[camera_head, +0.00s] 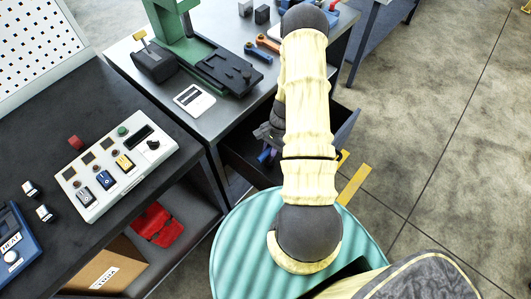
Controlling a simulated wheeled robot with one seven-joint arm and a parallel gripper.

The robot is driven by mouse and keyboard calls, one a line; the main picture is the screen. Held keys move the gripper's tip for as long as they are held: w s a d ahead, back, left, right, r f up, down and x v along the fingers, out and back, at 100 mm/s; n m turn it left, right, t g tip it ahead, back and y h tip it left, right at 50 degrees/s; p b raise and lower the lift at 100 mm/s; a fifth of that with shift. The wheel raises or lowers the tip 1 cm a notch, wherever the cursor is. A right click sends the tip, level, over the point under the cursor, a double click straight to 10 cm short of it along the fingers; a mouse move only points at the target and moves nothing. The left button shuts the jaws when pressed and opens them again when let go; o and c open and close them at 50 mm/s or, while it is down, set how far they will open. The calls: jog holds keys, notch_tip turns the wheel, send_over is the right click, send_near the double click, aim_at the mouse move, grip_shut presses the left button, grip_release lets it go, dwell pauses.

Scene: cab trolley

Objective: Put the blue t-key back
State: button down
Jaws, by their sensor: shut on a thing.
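The blue t-key (264,156) shows only as a small blue piece at the tip of my gripper (268,149). My gripper is small and dark here, partly hidden behind my cream-sleeved arm, and is shut on the key. Gripper and key are over or inside a dark open drawer (238,157) below the grey bench. I cannot tell whether the key touches the drawer. The rest of the key is hidden.
The grey bench (219,108) holds a green press (205,55), a black box (155,63), a white card and blue and orange tools. Left is a dark bench with a control box (116,170).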

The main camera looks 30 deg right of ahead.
jog(key=shift+f, duration=0.2)
jog(key=c, duration=1.4)
grip_release()
jog(key=shift+s+r, duration=0.1)
jog(key=shift+c, duration=0.2)
jog(key=shift+o, duration=0.7)
jog(key=shift+a, duration=0.15)
jog(key=shift+r, duration=0.25)
jog(key=b+v, duration=0.1)
jog(key=v, duration=1)
jog(key=shift+d+r, duration=0.3)
jog(key=shift+a+r, duration=0.1)
jog(key=shift+a, duration=0.1)
